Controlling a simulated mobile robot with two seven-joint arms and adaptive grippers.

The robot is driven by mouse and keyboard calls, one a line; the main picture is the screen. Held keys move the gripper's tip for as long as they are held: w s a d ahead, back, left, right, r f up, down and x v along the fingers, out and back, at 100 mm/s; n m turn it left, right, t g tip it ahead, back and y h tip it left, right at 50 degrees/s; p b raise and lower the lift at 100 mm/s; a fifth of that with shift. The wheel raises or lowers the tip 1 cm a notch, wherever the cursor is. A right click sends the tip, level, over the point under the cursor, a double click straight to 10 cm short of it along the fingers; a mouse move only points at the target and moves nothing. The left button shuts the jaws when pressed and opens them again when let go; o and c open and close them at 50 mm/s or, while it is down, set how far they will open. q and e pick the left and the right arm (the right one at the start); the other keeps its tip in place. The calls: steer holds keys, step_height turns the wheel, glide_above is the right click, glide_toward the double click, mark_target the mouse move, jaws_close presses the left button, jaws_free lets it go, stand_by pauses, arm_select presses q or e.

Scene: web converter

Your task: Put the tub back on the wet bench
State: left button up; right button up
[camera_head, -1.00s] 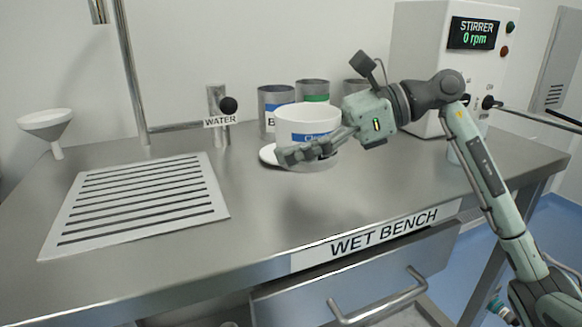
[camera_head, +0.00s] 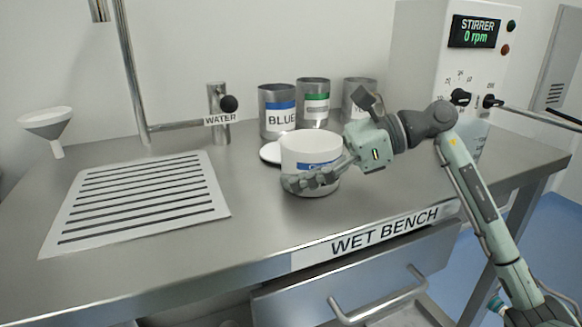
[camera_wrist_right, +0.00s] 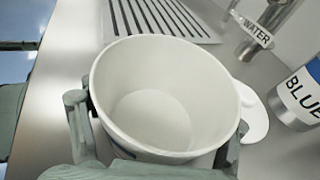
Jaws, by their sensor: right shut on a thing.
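The white tub (camera_head: 305,147) with a blue label is at the middle of the wet bench (camera_head: 255,225), upright and at or very near the bench top. I cannot tell whether its base touches. My right gripper (camera_head: 312,182) is shut on the tub, with its fingers around the tub's sides. In the right wrist view the tub (camera_wrist_right: 165,95) is open at the top and looks empty, between the gripper's fingers (camera_wrist_right: 155,130). My left gripper is not in view.
A white disc (camera_head: 269,152) lies behind the tub. Labelled cans, including the blue one (camera_head: 277,112), stand at the back beside the water tap (camera_head: 218,105). A slotted drain plate (camera_head: 140,200) and a funnel (camera_head: 47,125) are on the left. The stirrer (camera_head: 440,60) stands at the right.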

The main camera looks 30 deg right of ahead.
steer(key=o, duration=1.6)
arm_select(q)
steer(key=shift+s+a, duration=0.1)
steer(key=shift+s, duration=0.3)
arm_select(e)
steer(key=shift+r, duration=0.1)
steer(key=shift+s+d, duration=0.1)
steer(key=shift+d, duration=0.15)
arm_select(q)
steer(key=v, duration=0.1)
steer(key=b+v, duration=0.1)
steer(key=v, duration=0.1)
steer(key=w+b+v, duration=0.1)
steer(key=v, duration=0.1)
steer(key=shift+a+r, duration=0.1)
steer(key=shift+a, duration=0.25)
arm_select(e)
steer(key=v, duration=1.1)
steer(key=shift+d+r, duration=0.15)
steer(key=shift+r, duration=0.1)
